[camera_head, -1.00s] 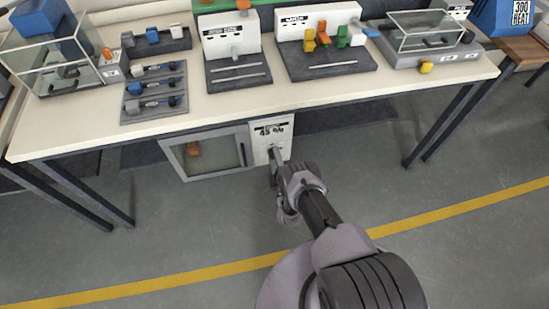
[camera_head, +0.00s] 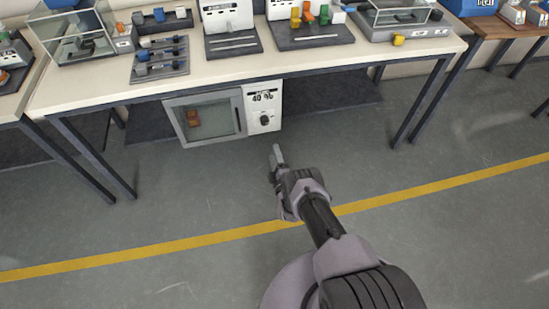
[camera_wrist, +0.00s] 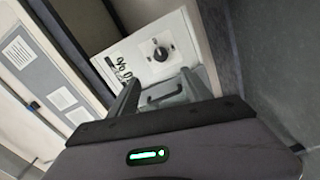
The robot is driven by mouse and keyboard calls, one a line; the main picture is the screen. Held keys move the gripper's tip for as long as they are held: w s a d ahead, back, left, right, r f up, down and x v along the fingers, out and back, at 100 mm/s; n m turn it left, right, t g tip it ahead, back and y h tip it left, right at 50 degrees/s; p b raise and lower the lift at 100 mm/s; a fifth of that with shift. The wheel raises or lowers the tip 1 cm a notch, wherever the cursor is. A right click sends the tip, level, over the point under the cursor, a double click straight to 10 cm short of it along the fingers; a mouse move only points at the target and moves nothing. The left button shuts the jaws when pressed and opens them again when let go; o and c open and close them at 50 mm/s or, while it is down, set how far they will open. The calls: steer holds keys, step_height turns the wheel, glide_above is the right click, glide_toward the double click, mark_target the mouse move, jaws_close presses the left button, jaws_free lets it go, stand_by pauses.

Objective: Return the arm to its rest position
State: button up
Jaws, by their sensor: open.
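My gripper (camera_head: 277,160) is in front of the bench, above the open floor and apart from the cabinet in the head view. In the wrist view, my gripper (camera_wrist: 158,90) has its two fingers spread, with nothing between them. The panel (camera_wrist: 135,55) and knob (camera_wrist: 160,53) also show tilted in the wrist view. The panel belongs to a low glass-door cabinet (camera_head: 240,112) under the bench, with an orange object (camera_head: 193,118) inside.
The bench (camera_head: 200,85) carries a glass-sided box (camera_head: 77,40), a tool tray (camera_head: 160,61) and several fixtures. Its dark legs (camera_head: 417,105) stand at both sides. A yellow line (camera_head: 150,249) crosses the grey floor, which is clear around my arm.

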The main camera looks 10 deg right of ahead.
steer(key=shift+w+f, duration=0.1)
steer(key=shift+w, duration=0.05)
steer(key=w+d+r+m+g+h, duration=0.1)
steer(key=w+r+m, duration=0.2)
steer(key=w+r, duration=0.55)
steer(key=w+d+r+m+g, duration=0.1)
steer(key=w+r+m, duration=0.3)
steer(key=r, duration=0.8)
step_height(320, 180, up, 14)
steer(key=m+g, duration=0.2)
steer(key=m, duration=0.1)
steer(key=s+a+r+m+g, duration=0.1)
steer(key=s+r+m+g, duration=0.2)
steer(key=s+r, duration=0.85)
steer(key=s+a+r+m+g+y, duration=0.1)
steer(key=s+r+m, duration=0.1)
steer(key=s+r, duration=0.35)
steer(key=s+a+r+m+g, duration=0.1)
steer(key=s+r, duration=0.2)
steer(key=s, duration=0.6)
steer(key=s+a+f+m+g+y, duration=0.1)
steer(key=s+m, duration=0.1)
steer(key=s, duration=1)
steer(key=s+a+f+m+g+y, duration=0.1)
steer(key=s+a+g, duration=0.1)
steer(key=s, duration=1)
steer(key=shift+s+a+m, duration=0.3)
steer(key=shift+s+m, duration=0.05)
steer(key=shift+m, duration=0.05)
